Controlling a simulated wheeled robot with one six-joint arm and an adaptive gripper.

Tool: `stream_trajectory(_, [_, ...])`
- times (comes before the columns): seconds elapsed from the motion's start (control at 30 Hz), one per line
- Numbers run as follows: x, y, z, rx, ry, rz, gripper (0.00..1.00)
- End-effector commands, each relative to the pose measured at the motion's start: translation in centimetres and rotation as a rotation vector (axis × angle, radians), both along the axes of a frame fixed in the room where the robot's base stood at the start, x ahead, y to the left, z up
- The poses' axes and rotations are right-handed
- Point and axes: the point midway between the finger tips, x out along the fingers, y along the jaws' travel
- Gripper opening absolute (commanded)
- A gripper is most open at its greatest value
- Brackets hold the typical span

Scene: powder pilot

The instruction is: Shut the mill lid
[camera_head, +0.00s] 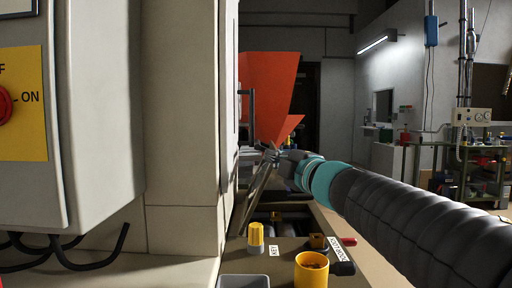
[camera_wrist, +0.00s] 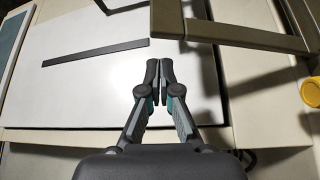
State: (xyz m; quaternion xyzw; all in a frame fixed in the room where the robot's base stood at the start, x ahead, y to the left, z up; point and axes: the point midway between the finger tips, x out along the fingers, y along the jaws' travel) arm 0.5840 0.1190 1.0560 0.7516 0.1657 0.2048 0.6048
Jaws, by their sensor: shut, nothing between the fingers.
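What looks like the mill lid is a grey tilted plate (camera_head: 252,192) beside the pale cabinet wall in the head view; its hinge is not clear. In the wrist view a broad pale panel (camera_wrist: 80,95) with a dark strip (camera_wrist: 95,53) lies beyond my fingers; I cannot tell whether it is the lid. My gripper (camera_wrist: 165,68) is shut and empty, fingertips together, close to the end of a brown-grey bar frame (camera_wrist: 240,37). Contact cannot be told. In the head view my gripper is small and partly hidden near the plate's upper end.
An orange hopper-like sheet (camera_head: 268,95) rises behind. On the bench stand a yellow-capped knob (camera_head: 256,236), a yellow cup (camera_head: 311,271) and a grey tray (camera_head: 244,281). A control box (camera_head: 95,120) with a yellow ON plate fills the left. A workbench (camera_head: 450,150) stands far right.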

Motion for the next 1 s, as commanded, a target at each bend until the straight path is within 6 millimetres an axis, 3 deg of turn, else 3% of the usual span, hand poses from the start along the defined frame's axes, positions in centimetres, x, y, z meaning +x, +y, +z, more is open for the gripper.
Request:
stream_trajectory(0.17, [1.2,0.8,0.2,0.000,-0.001,0.003,0.00])
stream_trajectory(0.6, [7.2,4.2,0.9,0.001,0.000,0.000,0.00])
stream_trajectory(1.0, [8.6,5.0,1.1,0.001,0.000,0.000,0.00])
